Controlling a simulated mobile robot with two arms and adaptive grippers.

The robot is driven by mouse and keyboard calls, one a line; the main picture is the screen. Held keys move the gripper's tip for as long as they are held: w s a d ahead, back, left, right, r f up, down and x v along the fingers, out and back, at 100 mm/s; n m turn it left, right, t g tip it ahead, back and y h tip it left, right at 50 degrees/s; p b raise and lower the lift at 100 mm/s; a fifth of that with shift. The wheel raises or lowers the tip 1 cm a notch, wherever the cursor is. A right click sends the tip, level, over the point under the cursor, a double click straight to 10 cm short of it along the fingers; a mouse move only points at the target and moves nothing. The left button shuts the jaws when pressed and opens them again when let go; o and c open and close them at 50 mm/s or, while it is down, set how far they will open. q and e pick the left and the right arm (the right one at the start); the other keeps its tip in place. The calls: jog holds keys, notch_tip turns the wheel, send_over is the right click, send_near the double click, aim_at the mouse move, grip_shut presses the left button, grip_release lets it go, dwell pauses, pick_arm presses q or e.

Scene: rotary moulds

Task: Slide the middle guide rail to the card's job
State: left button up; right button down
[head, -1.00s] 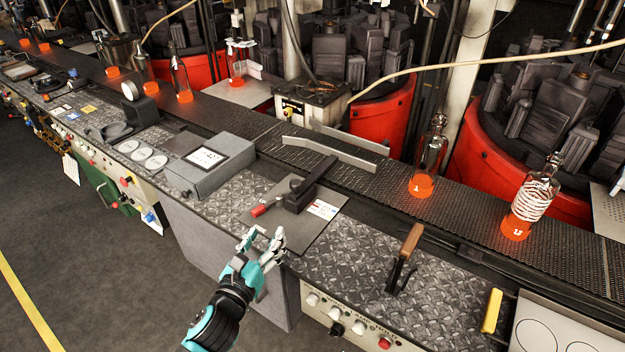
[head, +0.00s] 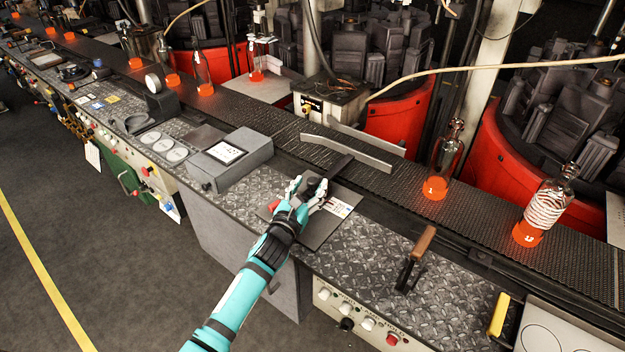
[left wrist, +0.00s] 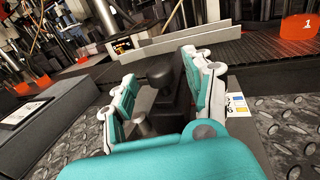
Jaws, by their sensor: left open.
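The guide rail (head: 350,153) is a bent grey metal strip over the conveyor, joined to a black slide bar (head: 338,168) on a dark grey plate (head: 318,235). A black knob (head: 318,186) stands on the bar, and a red-tipped lever (head: 274,206) shows at the plate's left. The card (head: 341,208), white with coloured marks, lies on the plate right of the bar. My left gripper (head: 308,193) is open at the knob. In the left wrist view the knob (left wrist: 160,76) stands between its spread fingers; contact cannot be told. My right gripper is out of view.
A second grey rail (head: 370,138) runs along the conveyor's far side. Bottles on orange bases (head: 436,188) stand on the conveyor (head: 480,215). A grey box with a screen (head: 228,158) stands left of the plate. A brown-handled lever (head: 418,255) stands to the right.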

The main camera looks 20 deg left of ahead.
pick_arm(q)
jog(key=shift+w+d, duration=0.1)
jog(key=shift+w, duration=1.05)
grip_shut()
